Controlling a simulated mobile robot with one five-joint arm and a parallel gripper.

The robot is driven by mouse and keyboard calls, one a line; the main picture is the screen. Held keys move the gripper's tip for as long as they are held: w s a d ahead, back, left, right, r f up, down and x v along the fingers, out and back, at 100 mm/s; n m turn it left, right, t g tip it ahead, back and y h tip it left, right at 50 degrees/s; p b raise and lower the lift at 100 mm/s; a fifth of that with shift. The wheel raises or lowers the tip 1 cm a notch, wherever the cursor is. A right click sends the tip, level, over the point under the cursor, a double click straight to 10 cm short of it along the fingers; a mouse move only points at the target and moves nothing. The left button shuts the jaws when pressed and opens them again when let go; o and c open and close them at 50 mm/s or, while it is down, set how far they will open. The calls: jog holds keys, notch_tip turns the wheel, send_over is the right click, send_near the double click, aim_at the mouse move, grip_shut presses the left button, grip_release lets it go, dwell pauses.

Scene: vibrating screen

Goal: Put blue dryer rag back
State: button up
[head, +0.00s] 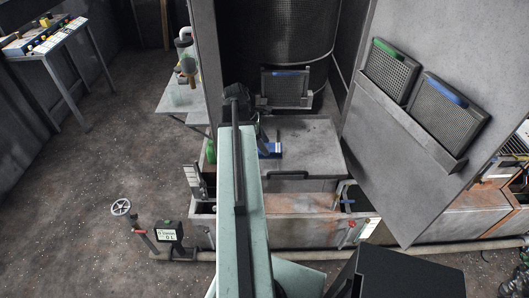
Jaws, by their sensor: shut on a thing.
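My gripper (262,135) is at the far end of my arm, above the grey metal box lid in the middle, and is mostly hidden by my arm. It is shut on a blue thing (271,150), seen as a small blue and pale patch beside the arm. This looks like the blue dryer rag, but its full shape is hidden. Whether it touches the lid (315,140) cannot be told.
A mesh panel with a blue handle (287,88) stands behind the lid, before a dark drum. Green-handled (391,72) and blue-handled (447,112) mesh panels sit in a slanted holder (400,115) at right. A small table (182,97) stands left. The left floor is mostly clear.

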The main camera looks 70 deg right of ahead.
jog(key=shift+f+b, duration=1.5)
jog(key=shift+f, duration=0.4)
jog(key=o, duration=1.3)
jog(key=shift+r, duration=0.1)
jog(key=shift+w+r+p, duration=0.1)
jog(key=shift+r+p, duration=0.45)
jog(key=shift+p, duration=0.1)
jog(key=p+v, duration=1)
jog(key=v, duration=0.1)
jog(key=shift+w+a+r, duration=0.1)
jog(key=shift+w+r, duration=0.05)
